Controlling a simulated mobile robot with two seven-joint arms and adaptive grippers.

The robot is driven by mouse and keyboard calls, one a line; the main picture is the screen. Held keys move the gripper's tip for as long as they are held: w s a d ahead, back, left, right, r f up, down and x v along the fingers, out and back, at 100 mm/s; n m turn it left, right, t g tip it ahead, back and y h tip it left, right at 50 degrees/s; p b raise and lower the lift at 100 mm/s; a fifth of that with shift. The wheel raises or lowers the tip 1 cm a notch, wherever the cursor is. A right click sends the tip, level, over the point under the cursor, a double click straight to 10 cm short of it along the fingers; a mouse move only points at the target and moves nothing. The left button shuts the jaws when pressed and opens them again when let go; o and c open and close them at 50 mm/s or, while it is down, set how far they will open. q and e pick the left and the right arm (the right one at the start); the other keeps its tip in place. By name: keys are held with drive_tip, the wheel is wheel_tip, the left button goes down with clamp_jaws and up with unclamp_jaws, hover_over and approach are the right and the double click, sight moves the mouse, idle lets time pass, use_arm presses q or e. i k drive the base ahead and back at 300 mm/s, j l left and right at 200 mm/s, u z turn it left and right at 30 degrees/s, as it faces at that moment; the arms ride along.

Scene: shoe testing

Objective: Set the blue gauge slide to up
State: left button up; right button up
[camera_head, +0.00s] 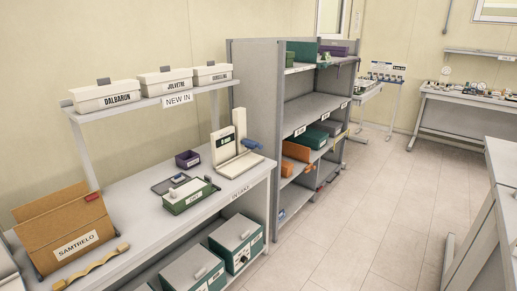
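A cream-white gauge (224,148) with an upright plate stands at the far right end of the workbench. A blue piece (251,143), which looks like the slide, is at its right side, low beside the upright part. It is too small to tell its exact setting. Neither of my grippers is in view.
On the workbench (133,205) are a green box with a white lid (188,196), a small purple bin (187,159), a dark flat tray (170,184) and an open cardboard box (70,228). Lidded white boxes (106,95) stand on the shelf above.

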sight(249, 144)
drive_tip(key=i+l+u, duration=0.1)
drive_tip(key=i, duration=0.4)
drive_tip(key=i+l+u, duration=0.1)
drive_tip(key=i+l, duration=0.2)
drive_tip(key=i, duration=0.2)
